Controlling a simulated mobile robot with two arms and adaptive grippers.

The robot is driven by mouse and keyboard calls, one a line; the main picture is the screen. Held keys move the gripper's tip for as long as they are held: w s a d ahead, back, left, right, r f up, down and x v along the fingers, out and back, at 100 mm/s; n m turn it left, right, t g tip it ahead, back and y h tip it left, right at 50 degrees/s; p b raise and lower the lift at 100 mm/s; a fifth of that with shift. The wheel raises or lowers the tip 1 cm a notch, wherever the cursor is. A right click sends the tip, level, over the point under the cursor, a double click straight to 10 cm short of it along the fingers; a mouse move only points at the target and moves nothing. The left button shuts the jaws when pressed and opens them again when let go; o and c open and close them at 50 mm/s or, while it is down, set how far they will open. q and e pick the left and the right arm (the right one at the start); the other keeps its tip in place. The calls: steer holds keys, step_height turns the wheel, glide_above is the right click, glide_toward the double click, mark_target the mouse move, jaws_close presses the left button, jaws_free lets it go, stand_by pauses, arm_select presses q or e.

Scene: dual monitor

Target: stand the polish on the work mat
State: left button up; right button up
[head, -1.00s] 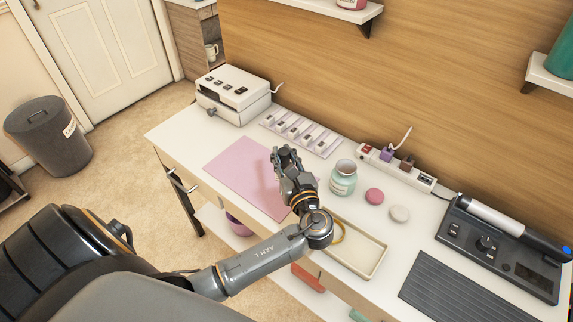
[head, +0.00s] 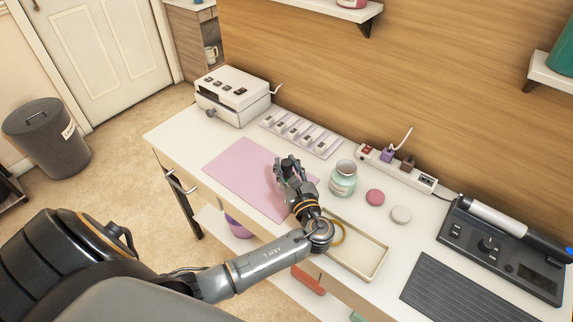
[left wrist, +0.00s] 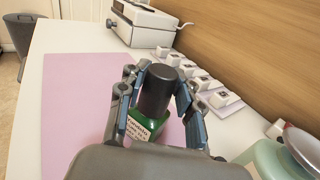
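The polish, a green bottle with a black cap and a pale label, shows in the left wrist view (left wrist: 157,100). It is upright between the fingers of my left gripper (head: 287,163), which appear shut on it at both sides. In the head view the gripper hides the bottle. The gripper is over the right part of the pink work mat (head: 240,170), which also shows in the left wrist view (left wrist: 85,90). I cannot tell whether the bottle's base touches the mat. My right gripper is not in view.
A teal jar (head: 343,180) stands just right of the gripper, with pink (head: 375,197) and white (head: 401,214) round items beyond. A shallow tray (head: 372,262) lies near the front edge. A swatch strip (head: 300,134) lies behind the mat. The mat's left part is clear.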

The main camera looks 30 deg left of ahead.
arm_select(q)
steer(key=shift+o, duration=0.8)
steer(key=shift+r, duration=0.15)
steer(key=b+v, duration=0.1)
steer(key=v, duration=1.1)
steer(key=shift+d, duration=0.1)
